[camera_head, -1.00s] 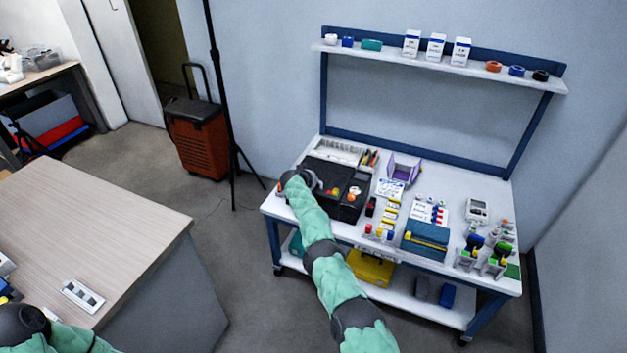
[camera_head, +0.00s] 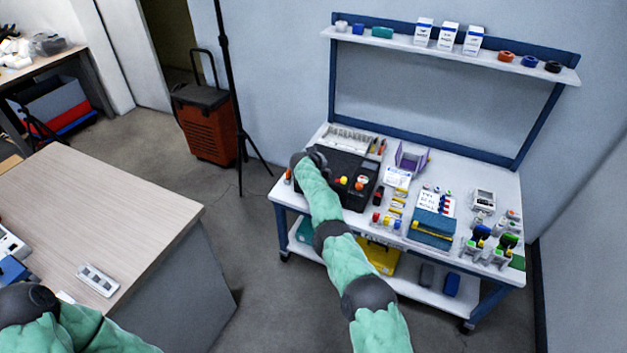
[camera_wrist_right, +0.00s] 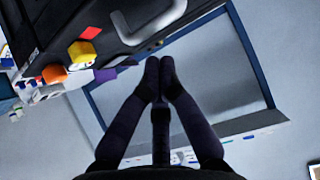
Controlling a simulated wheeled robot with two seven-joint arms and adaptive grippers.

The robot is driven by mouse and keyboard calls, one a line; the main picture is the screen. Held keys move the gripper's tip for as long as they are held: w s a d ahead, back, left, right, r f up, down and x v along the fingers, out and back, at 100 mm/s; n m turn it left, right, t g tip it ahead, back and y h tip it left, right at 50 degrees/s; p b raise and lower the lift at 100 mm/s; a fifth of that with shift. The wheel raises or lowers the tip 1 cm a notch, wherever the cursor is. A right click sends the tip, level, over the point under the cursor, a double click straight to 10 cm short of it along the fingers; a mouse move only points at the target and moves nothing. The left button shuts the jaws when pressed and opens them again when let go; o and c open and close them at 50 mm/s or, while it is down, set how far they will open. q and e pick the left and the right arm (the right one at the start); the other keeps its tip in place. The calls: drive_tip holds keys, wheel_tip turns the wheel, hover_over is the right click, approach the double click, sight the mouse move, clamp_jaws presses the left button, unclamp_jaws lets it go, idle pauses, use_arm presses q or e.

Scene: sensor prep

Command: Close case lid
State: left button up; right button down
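The black case (camera_head: 352,194) lies on the left part of the white workbench. In the right wrist view the black case (camera_wrist_right: 62,22) is at upper left, with a grey handle (camera_wrist_right: 152,28) beyond the fingertips. My left gripper is out of view; only its arm shows.
The white workbench (camera_head: 470,196) also holds a purple holder (camera_head: 411,158), a blue box (camera_head: 432,228), and bottles at right. A shelf (camera_head: 400,41) spans above. A wooden table (camera_head: 90,205) stands at left, and an orange wheeled case (camera_head: 210,130) behind it.

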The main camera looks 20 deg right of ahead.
drive_tip(key=s+a+f+p, duration=0.3)
drive_tip(key=s+a+p, duration=0.1)
drive_tip(key=s+a, duration=0.1)
drive_tip(key=shift+a+f, duration=0.3)
drive_tip(key=shift+a, duration=0.35)
drive_tip(key=shift+f, duration=0.1)
drive_tip(key=s+a+f+n+g+y, duration=0.25)
drive_tip(key=s+a+f+y, duration=0.25)
drive_tip(key=s+a+f, duration=0.5)
drive_tip(key=s+a+f+n+g+y, duration=0.1)
drive_tip(key=s+a+f+n+y, duration=0.4)
drive_tip(key=s+a, duration=0.45)
drive_tip(key=s+a+r+g, duration=0.1)
drive_tip(key=s+a+r, duration=0.1)
drive_tip(key=s, duration=0.8)
drive_tip(key=s+a+r+y, duration=0.1)
drive_tip(key=s+a+r, duration=0.2)
drive_tip(key=s, duration=0.8)
drive_tip(key=s+a+r+g+y, duration=0.1)
drive_tip(key=s+a, duration=0.3)
drive_tip(key=s, duration=0.6)
drive_tip(key=shift+s+r+g, duration=0.35)
drive_tip(key=shift+s+r, duration=0.05)
drive_tip(key=shift+r, duration=0.25)
